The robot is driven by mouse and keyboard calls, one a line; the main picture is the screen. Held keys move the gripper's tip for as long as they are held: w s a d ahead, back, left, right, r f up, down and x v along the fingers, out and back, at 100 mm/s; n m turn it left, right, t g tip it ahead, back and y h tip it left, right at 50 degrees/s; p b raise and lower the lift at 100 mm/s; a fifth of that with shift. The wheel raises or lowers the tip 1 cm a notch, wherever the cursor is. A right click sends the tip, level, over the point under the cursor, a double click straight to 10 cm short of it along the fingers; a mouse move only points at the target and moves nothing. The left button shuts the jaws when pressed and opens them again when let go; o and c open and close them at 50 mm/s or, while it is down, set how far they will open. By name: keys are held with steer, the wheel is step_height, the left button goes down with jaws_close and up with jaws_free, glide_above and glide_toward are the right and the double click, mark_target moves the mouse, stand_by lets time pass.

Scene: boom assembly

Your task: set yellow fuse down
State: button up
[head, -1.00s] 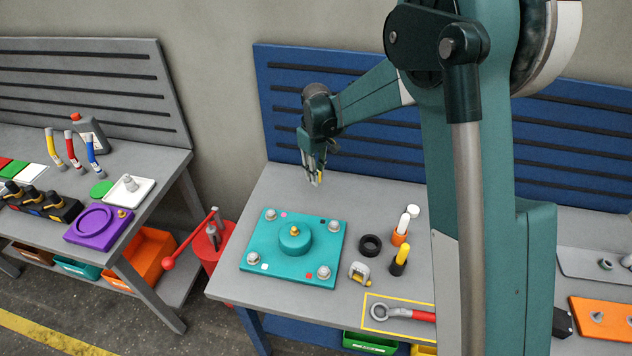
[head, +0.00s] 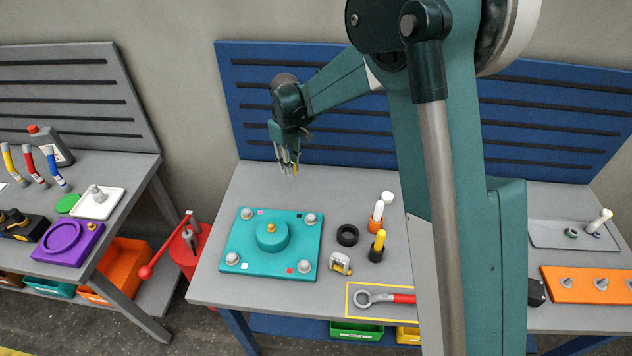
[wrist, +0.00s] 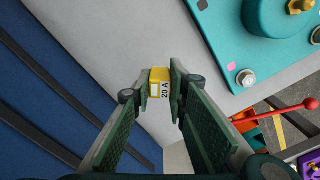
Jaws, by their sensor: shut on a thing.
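The yellow fuse (wrist: 160,84), marked "20 A", is pinched between the fingertips of my gripper (wrist: 160,92) in the wrist view. In the head view my gripper (head: 289,171) points down over the back left part of the grey workbench (head: 215,265), near the blue back panel. The fuse shows there only as a small yellow spot (head: 296,170). The gap between fuse and bench top is hard to judge, but the fuse looks raised above it.
A teal plate (head: 240,258) with a round hub and corner bolts lies in front of the gripper. A black ring (head: 347,235), orange and black holders, and a wrench (head: 375,299) in a yellow outline lie to its right. Bare bench lies between plate and back panel.

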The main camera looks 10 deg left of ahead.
steer(key=d+m, duration=0.1)
steer(key=d, duration=1.6)
steer(key=shift+r+m, duration=0.15)
steer(key=shift+m, duration=0.25)
steer(key=shift+d, duration=0.1)
glide_above(338, 196)
steer(key=shift+f, duration=3.15)
steer(key=shift+f, duration=0.1)
steer(key=shift+f, duration=1.75)
steer(key=shift+f, duration=0.25)
steer(key=o, duration=0.8)
steer(key=shift+r, duration=0.1)
